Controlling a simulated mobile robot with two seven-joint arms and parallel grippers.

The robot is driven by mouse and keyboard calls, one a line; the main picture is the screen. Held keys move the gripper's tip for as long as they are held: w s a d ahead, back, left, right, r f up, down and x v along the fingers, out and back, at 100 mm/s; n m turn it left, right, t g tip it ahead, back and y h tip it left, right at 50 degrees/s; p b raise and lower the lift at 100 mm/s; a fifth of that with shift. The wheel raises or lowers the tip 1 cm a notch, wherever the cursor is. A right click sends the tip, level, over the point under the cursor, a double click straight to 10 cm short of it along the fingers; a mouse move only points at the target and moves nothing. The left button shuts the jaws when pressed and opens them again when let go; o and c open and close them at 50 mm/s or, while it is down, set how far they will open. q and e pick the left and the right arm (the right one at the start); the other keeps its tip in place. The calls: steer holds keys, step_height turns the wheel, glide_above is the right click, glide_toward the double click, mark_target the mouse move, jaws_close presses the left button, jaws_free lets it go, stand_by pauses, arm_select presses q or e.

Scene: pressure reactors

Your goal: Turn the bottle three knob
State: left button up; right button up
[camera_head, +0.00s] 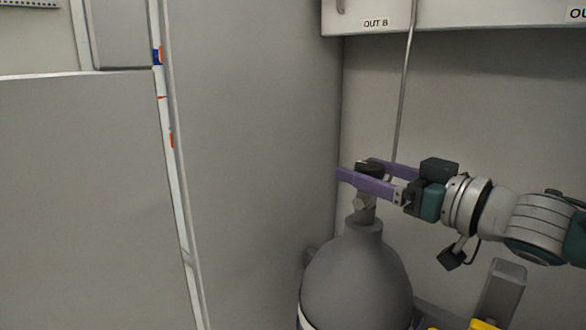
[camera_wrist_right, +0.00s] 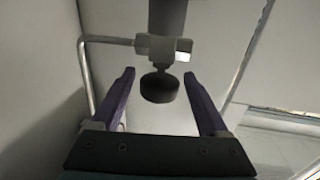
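A grey gas bottle (camera_head: 357,275) stands at the lower right of the head view, with a valve (camera_head: 366,205) on its neck. A dark round knob (camera_head: 369,168) sits on top of the valve. My right gripper (camera_head: 355,168) comes in from the right, with its purple fingers on either side of the knob. In the right wrist view, the knob (camera_wrist_right: 159,88) lies between the two fingers (camera_wrist_right: 159,74), with a gap on each side. The right gripper is open and holds nothing. My left gripper is not in view.
A grey wall (camera_head: 255,150) stands left of the bottle. Yellow parts (camera_head: 482,324) show at the lower right, under my right arm.

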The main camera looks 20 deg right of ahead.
jaws_close()
stand_by(0.4)
steer(key=shift+f+n+y+b, duration=0.1)
steer(key=shift+n+y+b, duration=0.4)
steer(key=shift+b, duration=0.2)
steer(key=n+g+y+b, duration=0.6)
steer(key=y+b, duration=0.1)
steer(key=b, duration=0.7)
steer(key=shift+f+g+b, duration=0.15)
steer(key=shift+g+b, duration=0.25)
steer(key=shift+n+g+y+b, duration=0.3)
steer(key=shift+g+y+b, duration=0.1)
steer(key=shift+b, duration=0.5)
steer(key=shift+r, duration=0.2)
